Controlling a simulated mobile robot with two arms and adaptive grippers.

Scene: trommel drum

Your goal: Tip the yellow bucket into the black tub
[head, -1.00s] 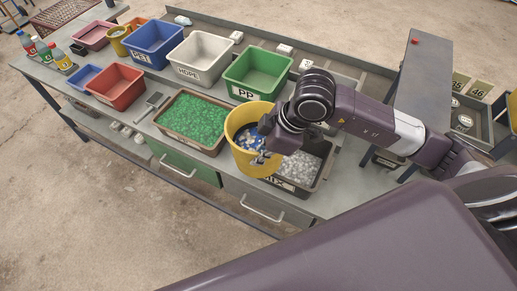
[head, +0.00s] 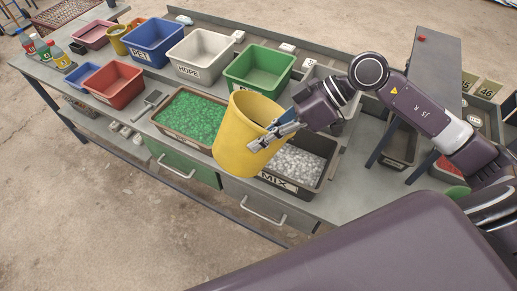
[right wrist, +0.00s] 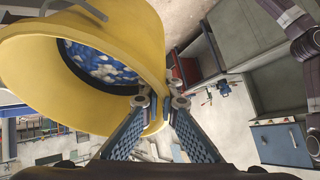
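The yellow bucket (head: 236,152) is held in the air over the bench's front edge, tilted with its mouth towards the upper right. In the right wrist view the bucket (right wrist: 148,40) shows blue and white flakes (right wrist: 100,65) inside. My right gripper (head: 265,142) is shut on the bucket's rim wall; its fingertips (right wrist: 165,103) sit on either side of it. The black tub (head: 312,188), labelled MIX, stands on the bench behind and right of the bucket and holds pale grey-white bits (head: 295,160). The bucket hides its left part. My left gripper is not in view.
A brown tray of green flakes (head: 190,115) stands left of the tub. A green PP bin (head: 258,68), a white HDPE bin (head: 200,52) and a blue PET bin (head: 153,40) stand behind. A grey raised shelf (head: 432,85) is at the right.

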